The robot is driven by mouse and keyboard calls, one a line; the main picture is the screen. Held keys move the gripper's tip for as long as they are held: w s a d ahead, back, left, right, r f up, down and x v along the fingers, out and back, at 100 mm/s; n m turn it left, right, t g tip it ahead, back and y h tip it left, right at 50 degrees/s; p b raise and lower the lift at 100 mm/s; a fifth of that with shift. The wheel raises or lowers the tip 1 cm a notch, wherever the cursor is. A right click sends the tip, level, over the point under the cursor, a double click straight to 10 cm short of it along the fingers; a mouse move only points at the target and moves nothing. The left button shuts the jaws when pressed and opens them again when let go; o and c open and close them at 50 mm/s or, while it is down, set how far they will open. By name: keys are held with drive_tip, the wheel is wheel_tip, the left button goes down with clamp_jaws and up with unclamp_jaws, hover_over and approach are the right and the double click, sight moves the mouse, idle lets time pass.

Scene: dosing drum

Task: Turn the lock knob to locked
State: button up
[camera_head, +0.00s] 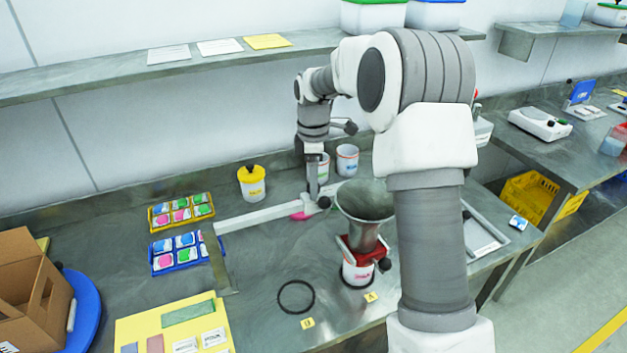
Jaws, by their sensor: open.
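A metal funnel-shaped hopper (365,208) stands on a red holder (357,250) above a white cup with a red label (356,272). A small black knob (384,264) sticks out at the right of the holder. Another small dark knob (324,202) shows at the end of a pale bar, left of the hopper. I cannot tell which is the lock knob, nor read any locked mark. My gripper (316,190) points down beside the hopper's left rim, close to the dark knob on the bar. It is open; its fingers are seen edge-on, and contact is unclear.
The pale bar (270,215) runs left to a grey upright plate. A lidded yellow jar (251,183) and white cups (347,160) stand behind. Yellow and blue trays (178,262) of packets lie left. A black ring (296,297) lies in front. A cardboard box (30,285) stands front left.

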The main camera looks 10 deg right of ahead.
drive_tip(key=shift+c, duration=0.4)
clamp_jaws()
drive_tip(key=shift+m, duration=0.4)
drive_tip(key=m, duration=0.3)
drive_tip(key=shift+m+p, duration=0.4)
drive_tip(key=m, duration=0.4)
drive_tip(key=shift+m, duration=0.3)
drive_tip(key=m+p, duration=0.1)
drive_tip(key=m, duration=0.7)
drive_tip(key=shift+m, duration=0.3)
